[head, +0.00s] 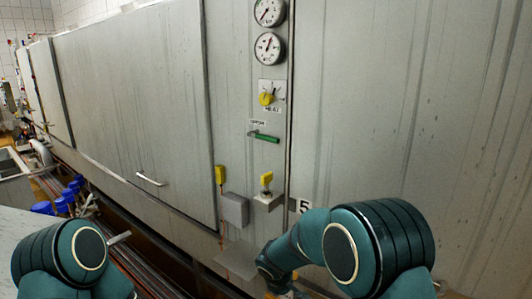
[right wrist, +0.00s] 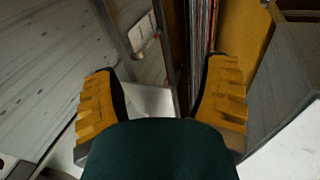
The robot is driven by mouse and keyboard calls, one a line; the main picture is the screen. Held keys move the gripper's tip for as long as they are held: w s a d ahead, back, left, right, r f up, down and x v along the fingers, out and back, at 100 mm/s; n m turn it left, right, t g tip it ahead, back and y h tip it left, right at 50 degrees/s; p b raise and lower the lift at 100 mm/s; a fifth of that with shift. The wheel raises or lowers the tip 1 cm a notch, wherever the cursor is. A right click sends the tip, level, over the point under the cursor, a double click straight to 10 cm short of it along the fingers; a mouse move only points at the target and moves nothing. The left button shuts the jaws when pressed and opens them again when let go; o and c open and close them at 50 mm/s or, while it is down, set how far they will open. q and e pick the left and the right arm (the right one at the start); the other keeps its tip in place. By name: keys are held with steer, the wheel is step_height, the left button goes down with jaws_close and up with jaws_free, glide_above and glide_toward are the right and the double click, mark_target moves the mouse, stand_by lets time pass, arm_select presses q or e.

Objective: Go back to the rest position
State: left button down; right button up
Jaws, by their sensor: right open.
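My right gripper (right wrist: 163,72) shows in the right wrist view with its two yellow fingers spread wide. Nothing is held between them. In the head view my right arm comes in from the lower right and bends down towards the lower middle, where the gripper is mostly cut off by the bottom edge. My left arm shows only as a teal joint at the lower left of the head view. The left gripper is out of frame.
A grey metal cabinet wall (head: 360,120) fills the head view, with two gauges (head: 268,47), a yellow knob (head: 267,98), a green handle (head: 264,137) and a yellow-topped switch (head: 267,179). Pipes (head: 140,270) run along its foot. A pale worktop (head: 20,222) lies at left.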

steer(key=s+d+f+m+y, duration=0.1)
steer(key=s+f+m, duration=0.3)
steer(key=s, duration=0.4)
steer(key=s+d+f+m+g+y, duration=0.1)
steer(key=s+f+m, duration=0.3)
steer(key=s, duration=0.5)
steer(key=s+d+f+m+g+y, duration=0.1)
steer(key=s+d+f+m+y, duration=0.2)
steer(key=s+f, duration=0.3)
steer(key=s+m, duration=0.1)
steer(key=s, duration=0.1)
steer(key=shift+s+d+f, duration=0.3)
steer(key=shift+f, duration=0.05)
stand_by(5.2)
